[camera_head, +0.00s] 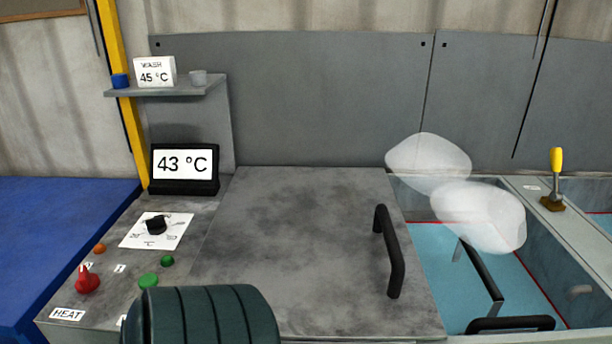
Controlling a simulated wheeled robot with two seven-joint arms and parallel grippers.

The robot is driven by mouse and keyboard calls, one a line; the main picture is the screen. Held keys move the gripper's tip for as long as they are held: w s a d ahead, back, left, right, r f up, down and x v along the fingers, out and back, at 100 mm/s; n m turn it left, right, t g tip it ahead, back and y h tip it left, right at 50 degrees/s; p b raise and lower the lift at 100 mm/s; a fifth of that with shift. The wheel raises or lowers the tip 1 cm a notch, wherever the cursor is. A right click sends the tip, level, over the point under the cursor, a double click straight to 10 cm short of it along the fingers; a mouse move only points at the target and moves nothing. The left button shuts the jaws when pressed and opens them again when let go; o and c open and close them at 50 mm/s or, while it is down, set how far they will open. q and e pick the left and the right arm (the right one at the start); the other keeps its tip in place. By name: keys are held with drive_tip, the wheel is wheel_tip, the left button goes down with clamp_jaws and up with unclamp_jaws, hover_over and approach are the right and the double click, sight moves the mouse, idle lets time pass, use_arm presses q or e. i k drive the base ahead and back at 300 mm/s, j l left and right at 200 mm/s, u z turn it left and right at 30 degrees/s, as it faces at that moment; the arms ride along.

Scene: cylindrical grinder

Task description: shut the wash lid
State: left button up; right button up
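The grey mottled lid (300,240) lies flat across the middle of the washing station, with a black bar handle (390,252) near its right side. No raised edge or gap shows along its visible borders. To its right is an open tank (425,241) with blue liquid. Neither of my grippers is in view.
Two pale, steam-like puffs (428,163) hang over the open tank, where black handles (482,276) show. A control panel (205,205) with a red knob (87,280) and a 43 °C display (183,164) is left. A dark green ribbed cylinder (205,318) blocks the lower edge.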

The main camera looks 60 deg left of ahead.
sight(332, 252)
drive_tip(key=u, duration=1.95)
drive_tip(key=z, duration=0.1)
